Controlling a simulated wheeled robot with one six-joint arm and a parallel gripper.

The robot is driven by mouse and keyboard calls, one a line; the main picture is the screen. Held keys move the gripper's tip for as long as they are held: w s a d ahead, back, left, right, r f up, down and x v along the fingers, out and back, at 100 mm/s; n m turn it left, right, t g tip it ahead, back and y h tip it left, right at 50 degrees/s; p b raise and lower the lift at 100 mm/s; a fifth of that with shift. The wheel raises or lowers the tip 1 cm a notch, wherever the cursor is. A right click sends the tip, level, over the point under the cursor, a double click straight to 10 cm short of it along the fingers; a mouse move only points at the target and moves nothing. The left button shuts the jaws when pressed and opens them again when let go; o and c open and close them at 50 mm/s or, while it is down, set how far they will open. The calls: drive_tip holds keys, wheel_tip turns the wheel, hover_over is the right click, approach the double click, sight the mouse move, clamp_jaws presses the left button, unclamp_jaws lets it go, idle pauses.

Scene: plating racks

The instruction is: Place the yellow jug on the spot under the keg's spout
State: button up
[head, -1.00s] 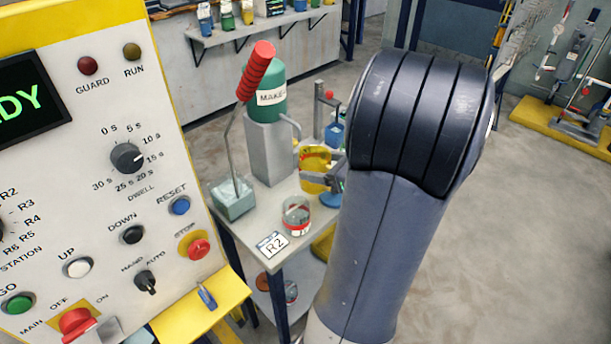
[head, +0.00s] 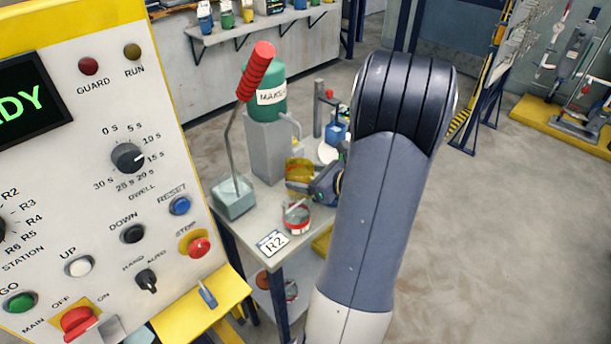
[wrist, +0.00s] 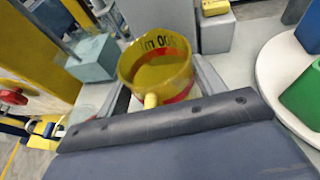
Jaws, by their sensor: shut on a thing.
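The yellow jug (head: 299,170) is beside the front right of the keg's grey stand (head: 268,150). In the wrist view, the yellow jug (wrist: 150,68) has a red band and dark volume lettering. My gripper (wrist: 163,88) is shut on it, one finger on each side, with the jug's handle toward me. In the head view, my gripper (head: 316,184) is partly hidden by my arm. The green keg (head: 266,92) stands on the grey stand, with a pale bent spout (head: 293,124) at its right. I cannot make out the spot under the spout.
A clear cup with a red band (head: 296,214) stands near the table's front, by the R2 label (head: 272,243). A red-handled lever on a pale block (head: 234,200) is at left. In the wrist view, a white round plate (wrist: 272,85) carries green and blue items.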

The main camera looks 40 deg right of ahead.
drive_tip(key=shift+f, duration=0.2)
drive_tip(key=o, duration=0.7)
drive_tip(key=shift+r, duration=0.15)
drive_tip(key=shift+s+r, duration=0.15)
drive_tip(key=v, duration=1.1)
drive_tip(key=shift+s+b, duration=0.3)
drive_tip(key=shift+s, duration=0.05)
drive_tip(key=shift+r, duration=0.1)
